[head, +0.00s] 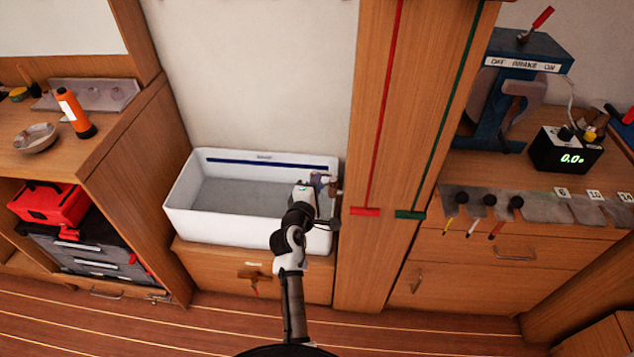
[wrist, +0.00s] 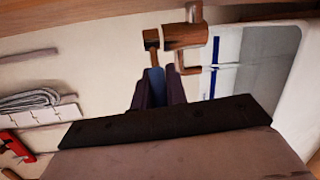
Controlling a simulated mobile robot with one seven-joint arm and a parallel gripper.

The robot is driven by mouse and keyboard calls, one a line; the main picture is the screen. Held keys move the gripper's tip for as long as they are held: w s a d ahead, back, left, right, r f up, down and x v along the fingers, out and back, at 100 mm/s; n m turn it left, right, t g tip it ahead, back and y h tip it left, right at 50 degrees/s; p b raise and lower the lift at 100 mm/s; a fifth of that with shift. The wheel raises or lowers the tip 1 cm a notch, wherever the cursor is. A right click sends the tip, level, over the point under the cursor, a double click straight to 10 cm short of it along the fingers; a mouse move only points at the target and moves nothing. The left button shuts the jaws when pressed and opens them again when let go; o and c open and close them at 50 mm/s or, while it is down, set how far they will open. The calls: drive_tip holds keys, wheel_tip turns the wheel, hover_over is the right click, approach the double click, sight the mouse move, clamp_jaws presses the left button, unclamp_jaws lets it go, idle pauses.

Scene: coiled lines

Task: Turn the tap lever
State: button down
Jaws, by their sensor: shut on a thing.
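The copper-brown tap (wrist: 185,37) shows in the wrist view at the top, beside the white basin. Its blue lever (wrist: 155,76) hangs from a small brown block and runs between my fingers. My gripper (wrist: 157,88) is shut on the lever, one dark finger on each side. The fingers hide the lever's lower part. In the head view the tap (head: 334,187) is small at the basin's right end, against the wooden post. My arm and gripper partly cover it there, and the lever cannot be made out.
The white basin (head: 180,212) sits on a wooden cabinet. A wooden post (head: 385,130) with red and green lines stands right of the tap. A workbench with a black display box (head: 562,150) lies further right. A wooden shelf with a red toolbox (head: 48,205) stands left.

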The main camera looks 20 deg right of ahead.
idle(0.4)
drive_tip(key=c, duration=1.4)
unclamp_jaws()
drive_tip(key=shift+s+a, duration=0.1)
drive_tip(key=shift+s, duration=0.05)
drive_tip(key=b+v, duration=0.3)
drive_tip(key=v, duration=1)
drive_tip(key=shift+s, duration=0.25)
drive_tip(key=shift+a+r, duration=0.1)
